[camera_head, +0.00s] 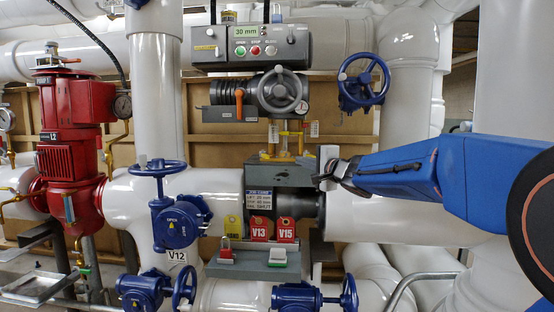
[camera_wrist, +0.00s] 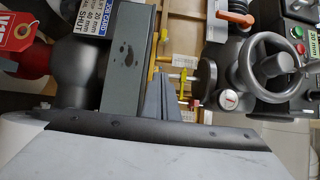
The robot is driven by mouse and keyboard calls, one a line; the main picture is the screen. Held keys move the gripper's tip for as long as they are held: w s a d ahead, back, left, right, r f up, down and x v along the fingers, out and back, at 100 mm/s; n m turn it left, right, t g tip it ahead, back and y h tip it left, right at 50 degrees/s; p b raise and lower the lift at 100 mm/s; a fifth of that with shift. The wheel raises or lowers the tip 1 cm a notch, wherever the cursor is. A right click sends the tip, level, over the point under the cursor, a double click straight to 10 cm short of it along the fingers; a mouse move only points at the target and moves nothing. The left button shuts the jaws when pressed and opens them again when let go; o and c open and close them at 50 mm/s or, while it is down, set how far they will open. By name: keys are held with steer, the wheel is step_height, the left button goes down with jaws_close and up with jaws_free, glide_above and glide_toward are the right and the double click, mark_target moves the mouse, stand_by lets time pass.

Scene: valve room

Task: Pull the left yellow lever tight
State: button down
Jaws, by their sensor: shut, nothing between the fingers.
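The left yellow lever (camera_head: 273,136) stands upright on top of the grey box (camera_head: 280,175), below the grey handwheel unit. A second yellow lever (camera_head: 300,142) stands to its right. In the wrist view, turned on its side, yellow rods (camera_wrist: 183,75) show beyond the fingers, partly hidden; which lever is which is hard to tell there. My gripper (camera_head: 328,176) is shut and empty, at the right side of the grey box, to the right of and lower than both levers. Its grey fingers (camera_wrist: 159,100) appear in the wrist view in front of the box, apart from the yellow rods.
A grey handwheel (camera_head: 280,90) with an orange handle (camera_head: 239,102) sits above the levers, under a control box (camera_head: 250,48). Red tags (camera_head: 286,229) hang below the grey box. Blue handwheels (camera_head: 364,82) and white pipes surround the area.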

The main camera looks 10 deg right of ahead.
mark_target(265, 155)
steer(key=shift+w, duration=0.1)
steer(key=w+a, duration=0.7)
steer(key=w, duration=0.2)
stand_by(0.4)
steer(key=shift+w, duration=0.1)
stand_by(0.3)
